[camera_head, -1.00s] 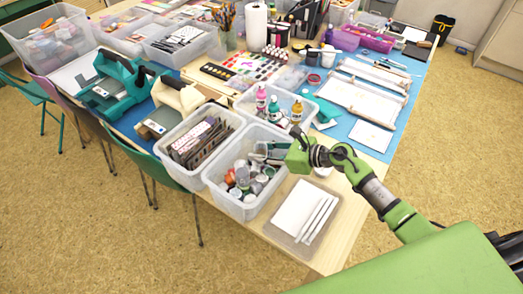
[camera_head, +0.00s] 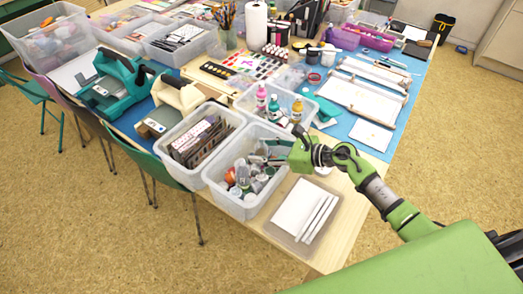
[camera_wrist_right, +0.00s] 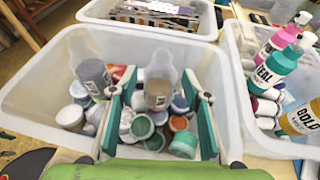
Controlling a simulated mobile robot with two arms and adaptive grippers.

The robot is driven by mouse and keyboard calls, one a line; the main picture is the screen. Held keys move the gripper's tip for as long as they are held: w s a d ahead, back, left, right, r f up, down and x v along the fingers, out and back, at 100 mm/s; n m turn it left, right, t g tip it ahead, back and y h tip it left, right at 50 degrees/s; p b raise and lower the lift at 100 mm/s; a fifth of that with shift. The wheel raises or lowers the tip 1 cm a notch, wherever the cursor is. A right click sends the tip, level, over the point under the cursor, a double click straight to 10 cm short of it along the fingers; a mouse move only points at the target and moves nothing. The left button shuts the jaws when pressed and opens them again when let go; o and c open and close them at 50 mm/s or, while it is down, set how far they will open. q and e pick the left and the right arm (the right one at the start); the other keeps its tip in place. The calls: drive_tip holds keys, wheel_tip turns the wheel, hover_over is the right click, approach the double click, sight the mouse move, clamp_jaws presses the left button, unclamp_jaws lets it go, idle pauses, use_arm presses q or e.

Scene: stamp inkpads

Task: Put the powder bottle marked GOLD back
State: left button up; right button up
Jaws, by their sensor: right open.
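A clear bottle with brown powder (camera_wrist_right: 160,90) stands among jars in a clear bin (camera_wrist_right: 30,97); its label is too small to read. My right gripper (camera_wrist_right: 160,115) is open over the bin, one finger on each side of this bottle. The gripper (camera_head: 268,152) also shows in the head view over the bin (camera_head: 240,208). A grey powder bottle (camera_wrist_right: 93,75) stands to its left. My left gripper is not in view.
Several lidded jars (camera_wrist_right: 183,143) fill the bin around the bottles. A pink bottle (camera_wrist_right: 277,42) and a teal bottle (camera_wrist_right: 282,62) share the yellow bottle's bin. A tray with white sheets (camera_head: 292,210) lies at the table's front corner.

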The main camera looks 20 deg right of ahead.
drive_tip(key=b+v, duration=0.3)
drive_tip(key=v, duration=0.8)
drive_tip(key=shift+s+d, duration=0.15)
drive_tip(key=shift+s, duration=0.05)
